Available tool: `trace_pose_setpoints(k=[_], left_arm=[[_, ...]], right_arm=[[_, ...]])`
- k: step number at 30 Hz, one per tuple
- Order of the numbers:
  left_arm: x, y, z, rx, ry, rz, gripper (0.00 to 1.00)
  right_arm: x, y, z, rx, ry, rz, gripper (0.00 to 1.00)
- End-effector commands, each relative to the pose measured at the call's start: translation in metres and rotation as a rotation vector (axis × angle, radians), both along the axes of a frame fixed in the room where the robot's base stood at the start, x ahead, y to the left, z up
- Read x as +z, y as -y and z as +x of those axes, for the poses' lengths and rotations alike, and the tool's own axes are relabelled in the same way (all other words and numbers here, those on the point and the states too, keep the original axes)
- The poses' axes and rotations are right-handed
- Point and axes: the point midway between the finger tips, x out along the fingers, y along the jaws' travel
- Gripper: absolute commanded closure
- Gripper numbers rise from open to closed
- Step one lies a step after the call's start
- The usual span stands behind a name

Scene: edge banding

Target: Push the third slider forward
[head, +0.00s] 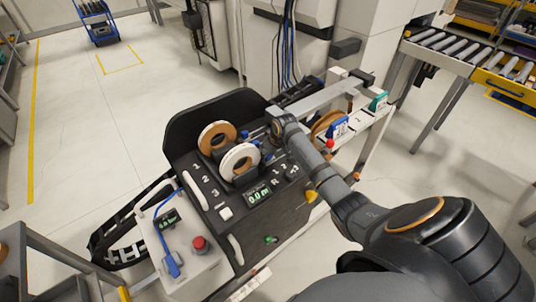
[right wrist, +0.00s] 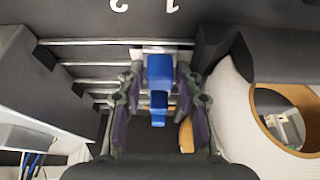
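My right gripper (right wrist: 160,72) shows in the right wrist view with its two fingers apart, one on each side of a blue slider (right wrist: 159,68). Small gaps show between the slider and the fingers. The slider sits by a metal rail (right wrist: 90,42), near the upside-down marks 1 and 2. In the head view my right arm reaches over the dark machine (head: 210,125), and the arm hides much of that area. Small blue parts (head: 267,158) show beside the rolls; which slider is the third is not clear. My left gripper is out of view.
An orange-edged roll (head: 217,138) and a white roll (head: 238,160) stand upright on the machine, close to my right gripper. A control panel (head: 258,193) and a red emergency button (head: 199,243) are nearer the front. A roller conveyor (head: 463,52) stands at the back right.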

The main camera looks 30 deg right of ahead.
Motion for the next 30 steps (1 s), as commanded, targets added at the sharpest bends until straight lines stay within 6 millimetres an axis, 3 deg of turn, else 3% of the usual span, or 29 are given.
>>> trace_pose_setpoints(k=[1, 7, 17, 27, 30], left_arm=[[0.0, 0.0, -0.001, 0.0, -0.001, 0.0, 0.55], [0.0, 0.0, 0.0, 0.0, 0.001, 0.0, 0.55], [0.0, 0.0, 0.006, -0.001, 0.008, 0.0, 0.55], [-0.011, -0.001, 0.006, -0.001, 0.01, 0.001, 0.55], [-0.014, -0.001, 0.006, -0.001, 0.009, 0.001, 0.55]], right_arm=[[0.0, 0.0, 0.0, 0.0, 0.0, 0.0, 0.74], [0.0, 0.0, 0.0, 0.0, 0.0, 0.0, 1.0], [0.0, 0.004, 0.0, -0.001, -0.001, 0.0, 1.0], [-0.002, 0.077, 0.007, -0.002, -0.002, -0.003, 1.0], [-0.001, 0.089, 0.008, -0.001, 0.001, 0.0, 1.0]])
